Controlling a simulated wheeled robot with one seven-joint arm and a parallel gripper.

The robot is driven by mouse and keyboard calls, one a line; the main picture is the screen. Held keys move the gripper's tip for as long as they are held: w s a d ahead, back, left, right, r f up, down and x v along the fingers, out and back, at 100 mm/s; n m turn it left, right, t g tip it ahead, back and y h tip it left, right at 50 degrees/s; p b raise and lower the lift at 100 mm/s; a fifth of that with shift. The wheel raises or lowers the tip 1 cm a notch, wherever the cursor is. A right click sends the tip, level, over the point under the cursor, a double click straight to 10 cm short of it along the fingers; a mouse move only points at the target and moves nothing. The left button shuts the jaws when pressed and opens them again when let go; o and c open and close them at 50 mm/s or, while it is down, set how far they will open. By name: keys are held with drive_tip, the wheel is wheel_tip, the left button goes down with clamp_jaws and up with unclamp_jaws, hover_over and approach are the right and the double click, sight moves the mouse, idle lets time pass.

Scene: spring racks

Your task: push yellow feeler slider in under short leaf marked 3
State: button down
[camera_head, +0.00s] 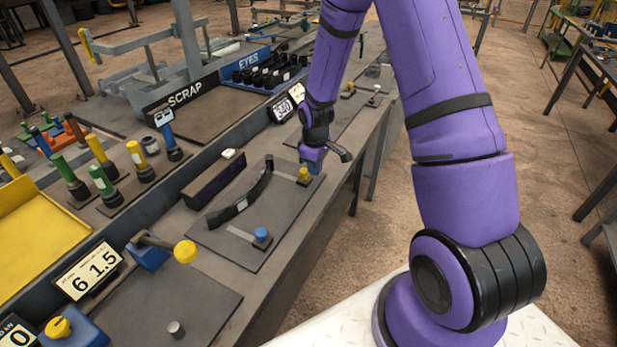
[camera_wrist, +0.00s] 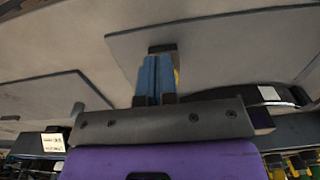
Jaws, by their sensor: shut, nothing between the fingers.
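The yellow feeler slider (camera_head: 304,175) has a yellow knob on a flat strip, at the right end of a dark plate. My gripper (camera_head: 315,168) is down right beside the knob, on its far right side. Its blue fingers are shut in the wrist view (camera_wrist: 155,76), with a bit of the yellow slider (camera_wrist: 177,76) showing just behind them. I cannot tell whether they touch. A dark curved leaf (camera_head: 254,192) with a white tag lies across the same plate. The leaf also shows in the wrist view (camera_wrist: 284,96). Its number is not readable.
A blue-knobbed slider (camera_head: 262,236) sits at the near end of the plate (camera_head: 265,255). A dark block (camera_head: 213,184) stands behind the leaf. A card reading 6 1.5 (camera_head: 88,272) and a yellow-knobbed lever (camera_head: 185,251) are nearer. The plate's front right is bare.

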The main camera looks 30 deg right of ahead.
drive_tip(key=shift+r, duration=2.45)
drive_tip(key=s+a+r+m+t, duration=0.15)
drive_tip(key=s+r, duration=0.25)
drive_tip(key=r, duration=0.7)
drive_tip(key=s+a+r+m+t, duration=0.15)
drive_tip(key=s+r, duration=0.35)
drive_tip(key=r, duration=0.6)
drive_tip(key=s+a+r+m+t, duration=0.1)
drive_tip(key=s+r, duration=0.4)
drive_tip(key=s, duration=0.5)
drive_tip(key=s+a+r+m+t, duration=0.1)
drive_tip(key=s+a+r+m, duration=0.1)
drive_tip(key=s+r, duration=0.4)
drive_tip(key=s, duration=0.3)
drive_tip(key=shift+s+m, duration=0.35)
drive_tip(key=shift+m, duration=0.05)
